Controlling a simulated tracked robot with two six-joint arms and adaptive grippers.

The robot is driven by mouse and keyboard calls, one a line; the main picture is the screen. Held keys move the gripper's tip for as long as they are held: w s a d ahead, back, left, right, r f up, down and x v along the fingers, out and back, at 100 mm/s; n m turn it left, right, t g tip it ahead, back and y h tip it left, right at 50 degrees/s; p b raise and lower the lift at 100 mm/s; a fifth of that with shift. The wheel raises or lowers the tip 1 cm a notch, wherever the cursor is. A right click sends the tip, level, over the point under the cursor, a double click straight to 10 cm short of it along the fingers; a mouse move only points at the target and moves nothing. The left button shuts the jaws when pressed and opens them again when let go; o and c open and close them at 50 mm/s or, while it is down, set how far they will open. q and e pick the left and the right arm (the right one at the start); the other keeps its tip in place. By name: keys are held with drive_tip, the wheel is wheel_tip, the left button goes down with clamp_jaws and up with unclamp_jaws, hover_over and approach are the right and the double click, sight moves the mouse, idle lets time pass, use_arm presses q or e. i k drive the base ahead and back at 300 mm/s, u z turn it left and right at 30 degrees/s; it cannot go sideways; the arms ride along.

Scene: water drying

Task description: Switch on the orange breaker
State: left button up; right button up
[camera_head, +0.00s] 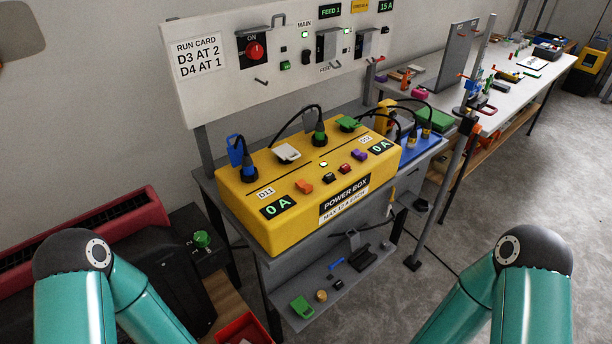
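The orange breaker (304,186) is a small orange block on the sloped top of the yellow power box (240,212). It sits to the right of the D11 label, above the left 0 A display (278,207). A dark red breaker (345,168) and a purple breaker (360,155) are farther right. Only my teal arm links show at the bottom left and bottom right, well apart from the box; both grippers are out of view.
Black cables run from plugs (319,138) at the back of the box. A white panel (215,85) with a red rotary switch (254,50) stands behind. A grey post (440,190) rises right of the box. The space before the box is clear.

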sight(301, 185)
drive_tip(key=z, duration=1.55)
drive_tip(key=i, duration=0.1)
drive_tip(key=u, duration=2.75)
drive_tip(key=k, duration=0.75)
drive_tip(key=z, duration=0.45)
drive_tip(key=i, duration=0.95)
drive_tip(key=z, duration=0.1)
